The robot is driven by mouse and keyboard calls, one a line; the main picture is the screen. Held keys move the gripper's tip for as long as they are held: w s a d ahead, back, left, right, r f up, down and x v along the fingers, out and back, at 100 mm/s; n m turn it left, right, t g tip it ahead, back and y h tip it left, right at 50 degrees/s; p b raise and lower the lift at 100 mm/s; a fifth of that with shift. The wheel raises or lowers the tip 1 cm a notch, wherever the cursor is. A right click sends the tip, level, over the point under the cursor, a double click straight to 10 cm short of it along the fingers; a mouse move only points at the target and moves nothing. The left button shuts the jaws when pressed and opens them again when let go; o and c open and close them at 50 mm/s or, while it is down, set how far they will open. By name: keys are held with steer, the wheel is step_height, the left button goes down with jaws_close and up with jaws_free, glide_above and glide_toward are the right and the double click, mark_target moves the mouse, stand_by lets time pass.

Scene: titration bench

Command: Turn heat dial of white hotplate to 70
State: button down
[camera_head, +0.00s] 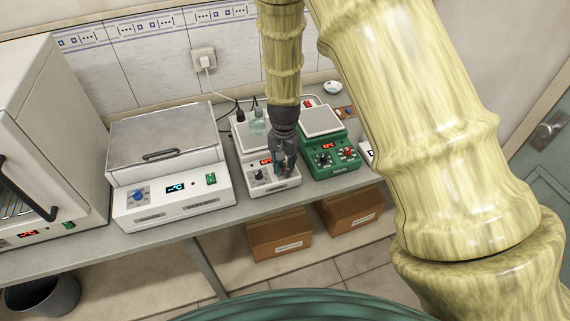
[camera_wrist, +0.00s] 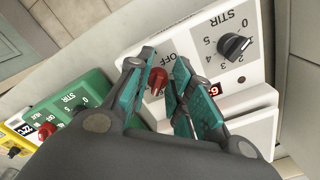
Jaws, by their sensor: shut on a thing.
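The white hotplate (camera_head: 262,189) stands on the bench between a large white lidded bath and a green hotplate. My gripper (camera_head: 284,172) reaches down to the right side of its front panel. In the wrist view, the white hotplate's panel (camera_wrist: 198,45) shows upside down, and my gripper (camera_wrist: 163,63) is shut on the red heat dial (camera_wrist: 157,80), with one finger on each side. The dial's pointer and scale are mostly hidden. The black stir dial (camera_wrist: 235,46) is clear of the fingers. A small lit red display (camera_wrist: 217,90) is partly visible; I cannot read it surely.
The green hotplate (camera_head: 345,156) stands close on the right, with its own red dial. The white bath (camera_head: 170,205) is at the left. Cardboard boxes (camera_head: 280,237) sit below the bench.

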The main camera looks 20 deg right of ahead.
mark_target(283, 168)
steer(key=m, duration=0.4)
steer(key=m+p, duration=0.1)
steer(key=shift+w+a+r+m, duration=0.1)
steer(key=shift+w+m, duration=0.2)
steer(key=shift+m, duration=0.1)
stand_by(0.4)
steer(key=c, duration=1.5)
jaws_free()
step_height(283, 168, up, 12)
steer(key=shift+f, duration=0.1)
